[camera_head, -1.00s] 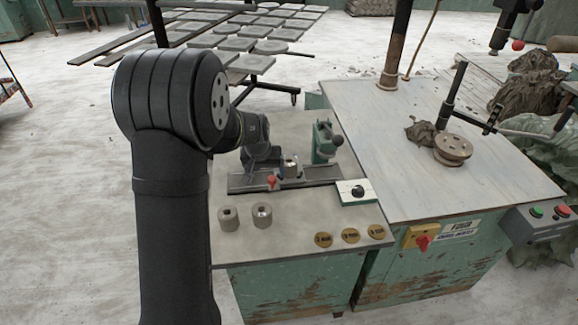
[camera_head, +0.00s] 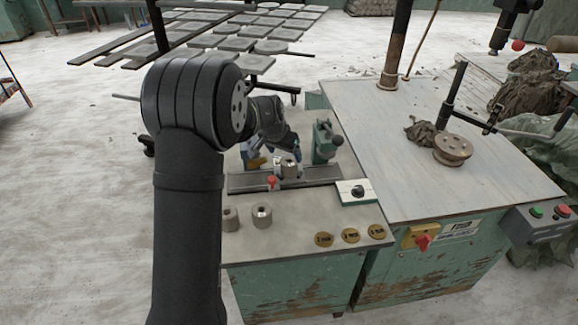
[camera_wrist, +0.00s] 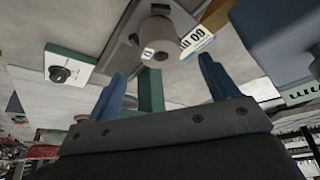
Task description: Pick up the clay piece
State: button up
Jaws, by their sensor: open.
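A short grey cylinder (camera_head: 289,169), which looks like the clay piece, sits on the dark rail fixture (camera_head: 325,173) on the bench. In the wrist view the cylinder (camera_wrist: 155,38) has a small white label and shows beyond the fingertips, roughly between them. My gripper (camera_wrist: 162,70) is open with its two blue fingers apart and nothing between them. In the head view the gripper is partly hidden by my arm and is just left of and behind the cylinder; contact cannot be told. Two more grey cylinders with holes stand at the bench front, one (camera_head: 262,216) beside the other (camera_head: 231,218).
A green clamp-like post (camera_head: 325,143) stands close behind the rail on the right. A white box with a black knob (camera_head: 357,192) is right of the rail. A numbered card (camera_wrist: 196,40) is beside the cylinder.

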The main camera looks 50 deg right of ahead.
aim_at(288, 161)
jog(key=shift+x, duration=3.7)
jog(key=shift+d+r, duration=0.1)
jog(key=c, duration=1.2)
